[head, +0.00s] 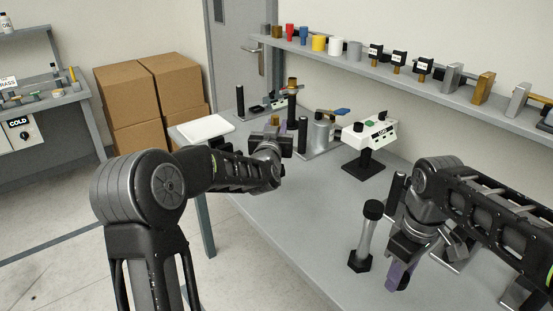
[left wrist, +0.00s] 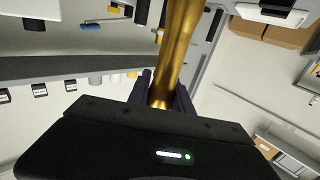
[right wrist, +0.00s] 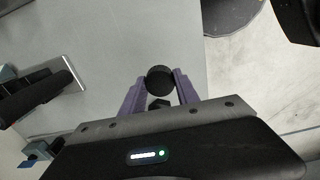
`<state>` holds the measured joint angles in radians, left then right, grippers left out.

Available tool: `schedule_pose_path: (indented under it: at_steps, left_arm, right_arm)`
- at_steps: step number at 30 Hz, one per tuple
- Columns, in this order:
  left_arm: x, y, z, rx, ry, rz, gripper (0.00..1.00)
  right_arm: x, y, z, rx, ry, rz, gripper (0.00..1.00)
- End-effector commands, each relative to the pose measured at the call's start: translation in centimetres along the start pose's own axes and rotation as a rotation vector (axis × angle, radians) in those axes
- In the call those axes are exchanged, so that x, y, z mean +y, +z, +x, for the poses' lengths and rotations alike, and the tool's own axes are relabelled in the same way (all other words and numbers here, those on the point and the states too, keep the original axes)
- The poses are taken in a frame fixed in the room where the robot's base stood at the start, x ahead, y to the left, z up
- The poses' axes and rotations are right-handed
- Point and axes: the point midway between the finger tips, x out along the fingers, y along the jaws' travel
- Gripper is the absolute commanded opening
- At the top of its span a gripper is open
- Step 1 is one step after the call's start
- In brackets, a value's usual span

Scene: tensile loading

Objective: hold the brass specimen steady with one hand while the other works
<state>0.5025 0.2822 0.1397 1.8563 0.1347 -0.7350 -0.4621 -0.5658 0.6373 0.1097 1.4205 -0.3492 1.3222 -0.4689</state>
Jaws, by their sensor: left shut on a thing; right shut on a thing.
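The brass specimen is a shiny golden bar (left wrist: 176,45) between the purple fingers of my left gripper (left wrist: 162,92) in the left wrist view. Whether the specimen's ends touch anything is unclear. My right gripper (head: 398,276) points down over the near bench, its purple fingers closed around a black object. The right wrist view shows a round black ribbed knob (right wrist: 160,80) between those fingers; the rest of it is mostly hidden.
A clear tube with black cap and base (head: 366,238) stands left of my right gripper. A wall shelf (head: 400,75) holds several samples. The middle bench (head: 300,215) is clear.

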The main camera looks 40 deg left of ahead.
Motion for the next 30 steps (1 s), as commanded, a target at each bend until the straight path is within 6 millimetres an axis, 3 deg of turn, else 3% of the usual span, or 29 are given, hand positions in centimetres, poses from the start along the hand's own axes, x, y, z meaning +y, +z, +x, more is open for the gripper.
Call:
schedule_pose_path:
  at_steps: [6, 17, 25, 30]
  left_arm:
    - [0.0, 2.6, 0.1, 0.005, 0.000, 0.000, 0.00]
    - [0.0, 3.0, 0.1, 0.007, 0.000, 0.000, 0.00]
    - [0.0, 6.1, 0.1, 0.004, 0.000, 0.001, 0.00]
    - [0.0, 6.5, 0.1, 0.009, 0.001, 0.000, 0.00]
  right_arm:
    - [0.0, 0.0, -0.4, 0.000, 0.000, 0.000, 0.00]
    - [0.0, 0.0, -0.4, 0.000, 0.000, 0.000, 0.00]
    - [0.0, 0.0, -0.9, 0.000, 0.000, 0.000, 0.00]
    - [0.0, 0.0, -0.9, 0.000, 0.000, 0.000, 0.00]
